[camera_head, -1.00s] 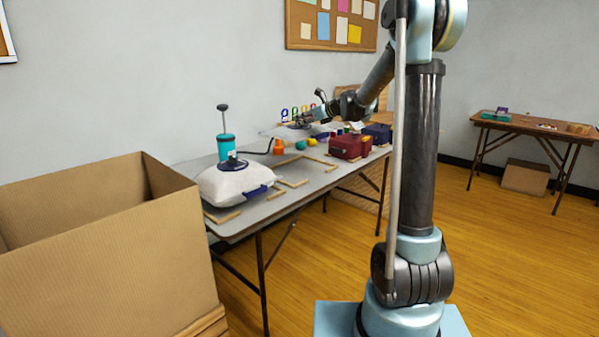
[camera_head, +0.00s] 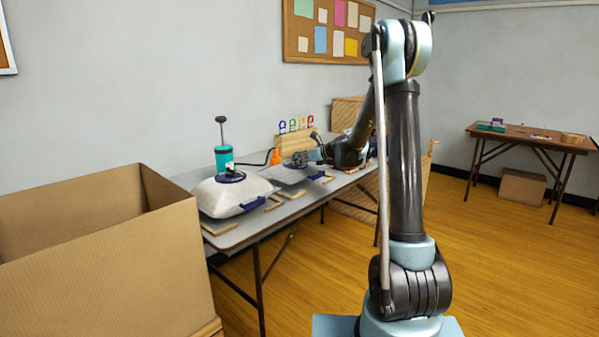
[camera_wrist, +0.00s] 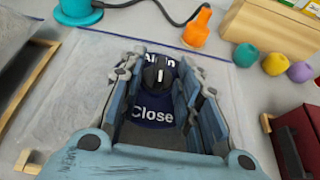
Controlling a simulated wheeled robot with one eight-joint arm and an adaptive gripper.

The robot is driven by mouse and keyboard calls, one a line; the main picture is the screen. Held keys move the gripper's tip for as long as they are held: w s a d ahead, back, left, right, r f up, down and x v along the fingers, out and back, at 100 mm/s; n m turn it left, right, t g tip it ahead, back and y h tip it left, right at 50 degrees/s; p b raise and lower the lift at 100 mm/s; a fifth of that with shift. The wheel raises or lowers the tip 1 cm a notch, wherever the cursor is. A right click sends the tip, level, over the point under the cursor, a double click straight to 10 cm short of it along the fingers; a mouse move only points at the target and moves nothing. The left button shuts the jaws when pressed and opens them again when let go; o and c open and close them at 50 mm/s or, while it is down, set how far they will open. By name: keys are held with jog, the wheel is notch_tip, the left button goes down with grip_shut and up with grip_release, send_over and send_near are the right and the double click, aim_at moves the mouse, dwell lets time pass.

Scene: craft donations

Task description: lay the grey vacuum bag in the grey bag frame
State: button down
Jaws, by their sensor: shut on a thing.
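My gripper (camera_head: 300,160) is over the table, shut on the dark knob (camera_wrist: 158,72) of a navy valve disc marked "Close" (camera_wrist: 152,110). The disc belongs to a flat, translucent grey vacuum bag (camera_wrist: 85,95), which spreads out beneath the gripper; it also shows in the head view (camera_head: 285,178). Wooden corner strips mark a bag frame on the table, one at the lower left of the bag in the wrist view (camera_wrist: 28,161) and one at its right (camera_wrist: 265,122). I cannot tell whether the bag touches the table. My gripper hides part of the bag.
A plump pale bag (camera_head: 235,198) with a navy valve lies at the table's near left. A teal pump (camera_head: 223,156) stands behind it, with a hose running to an orange nozzle (camera_wrist: 201,25). Yarn balls (camera_wrist: 274,63) and a dark red block (camera_wrist: 298,142) lie to the right. A large open carton (camera_head: 110,260) stands at left.

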aim_at(303, 167)
jog(key=shift+f, duration=2.1)
jog(key=c, duration=1.2)
grip_release()
jog(key=shift+o, duration=0.2)
